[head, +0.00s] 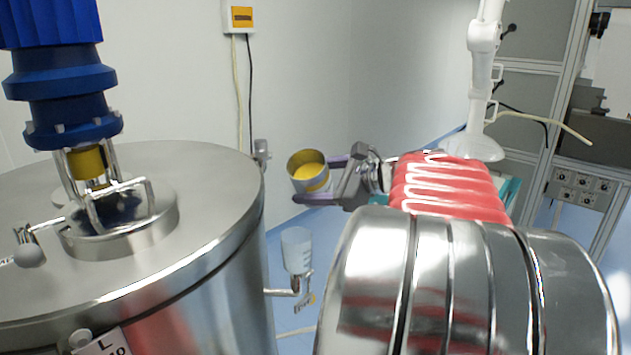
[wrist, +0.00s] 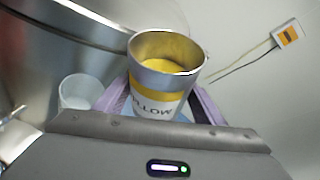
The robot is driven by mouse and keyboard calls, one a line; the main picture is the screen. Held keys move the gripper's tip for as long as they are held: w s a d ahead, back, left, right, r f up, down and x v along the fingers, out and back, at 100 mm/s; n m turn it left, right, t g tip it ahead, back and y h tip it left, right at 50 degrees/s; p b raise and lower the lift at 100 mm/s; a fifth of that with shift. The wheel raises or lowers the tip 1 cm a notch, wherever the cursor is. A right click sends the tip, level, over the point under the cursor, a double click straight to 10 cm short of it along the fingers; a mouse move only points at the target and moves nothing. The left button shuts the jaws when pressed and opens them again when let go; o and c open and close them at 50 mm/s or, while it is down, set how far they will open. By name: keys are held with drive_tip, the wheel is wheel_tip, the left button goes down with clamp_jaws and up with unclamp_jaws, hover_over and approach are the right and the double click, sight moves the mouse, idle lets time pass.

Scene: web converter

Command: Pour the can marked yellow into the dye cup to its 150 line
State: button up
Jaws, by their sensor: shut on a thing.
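The yellow can (head: 322,187) is a small metal can with yellow liquid inside and a yellow band. Its label, partly reading "LLOW", faces the camera in the wrist view (wrist: 152,107). My gripper (head: 335,180) is shut around the can, with purple pads on both sides. The can is held in the air, slightly tilted, and no stream shows. The dye cup (head: 297,252) is translucent white with faint marks, below the can in the head view. It also shows left of the can in the wrist view (wrist: 75,95). No yellow shows in the cup; its 150 line is not readable.
A large steel tank (head: 215,265) with a blue motor (head: 65,75) stands at left. The cup sits by a small pipe fitting (head: 283,292) on the tank's side. A wall box (head: 238,17) with cables hangs behind. A grey rack (head: 535,100) stands at right.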

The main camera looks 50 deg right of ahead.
drive_tip(key=shift+a+f+n+h, duration=0.15)
drive_tip(key=shift+f+n+h, duration=0.1)
drive_tip(key=shift+n+h, duration=0.05)
idle(0.5)
drive_tip(key=shift+d+f+n+t+h, duration=0.25)
drive_tip(key=shift+f+n+t+h, duration=0.3)
drive_tip(key=shift+f+n, duration=0.55)
idle(1.1)
drive_tip(key=shift+a+r+n+t+h, duration=0.1)
drive_tip(key=shift+r+n+t+h, duration=0.35)
drive_tip(key=shift+r+n, duration=0.65)
idle(0.9)
drive_tip(key=shift+f, duration=0.15)
